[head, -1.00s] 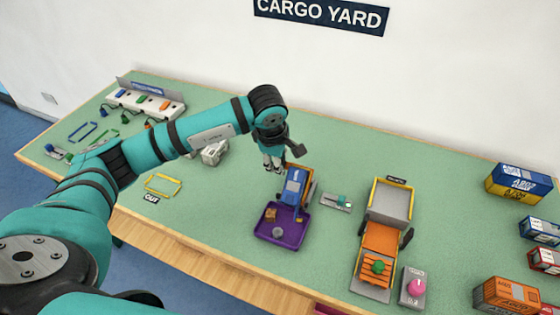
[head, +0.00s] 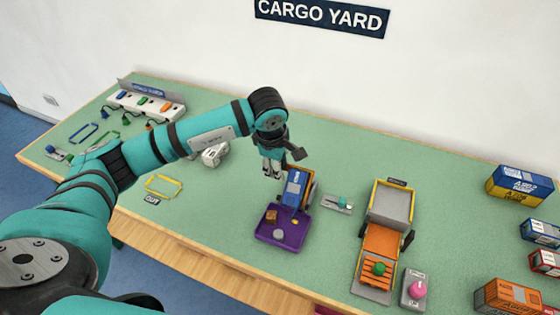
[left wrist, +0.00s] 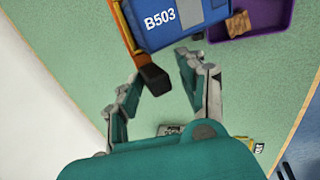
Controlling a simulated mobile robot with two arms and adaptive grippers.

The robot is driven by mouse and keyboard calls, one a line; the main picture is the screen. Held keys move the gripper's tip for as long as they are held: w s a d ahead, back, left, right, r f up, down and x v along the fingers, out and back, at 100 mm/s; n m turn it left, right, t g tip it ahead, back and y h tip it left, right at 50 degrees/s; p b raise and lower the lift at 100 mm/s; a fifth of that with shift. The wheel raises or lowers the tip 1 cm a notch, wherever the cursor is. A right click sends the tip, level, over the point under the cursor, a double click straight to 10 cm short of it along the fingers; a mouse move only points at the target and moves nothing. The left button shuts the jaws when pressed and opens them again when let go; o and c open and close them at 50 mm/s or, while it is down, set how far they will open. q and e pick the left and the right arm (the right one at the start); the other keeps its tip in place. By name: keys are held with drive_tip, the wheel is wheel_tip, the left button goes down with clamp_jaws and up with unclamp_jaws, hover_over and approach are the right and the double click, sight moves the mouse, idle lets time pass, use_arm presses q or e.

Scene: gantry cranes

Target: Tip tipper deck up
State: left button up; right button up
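The tipper has a blue deck (head: 294,186) marked B503, with an orange frame (head: 310,190) at its right side. It stands at the back edge of a purple tray (head: 271,236). The deck looks tilted towards the tray, but its exact angle is hard to tell. In the left wrist view the blue deck (left wrist: 178,18) is close in front, and a black-ended orange bar (left wrist: 153,80) reaches down between my fingers. My left gripper (left wrist: 160,92) is open, its two fingers apart on either side of the bar's black end. In the head view my left gripper (head: 271,171) is just behind and left of the deck. My right gripper is out of view.
A brown block (head: 270,216), a grey round piece (head: 278,234) and a small yellow piece lie in the tray. A small slider panel (head: 336,203) is right of the tipper. Containers line the right edge.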

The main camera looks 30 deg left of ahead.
use_arm(q)
drive_tip(key=shift+o, duration=0.9)
drive_tip(key=shift+s+f, duration=0.3)
drive_tip(key=shift+s, duration=0.25)
drive_tip(key=shift+w, duration=0.15)
drive_tip(key=shift+r, duration=0.3)
drive_tip(key=v, duration=1.1)
drive_tip(key=shift+r, duration=0.45)
drive_tip(key=shift+f, duration=0.1)
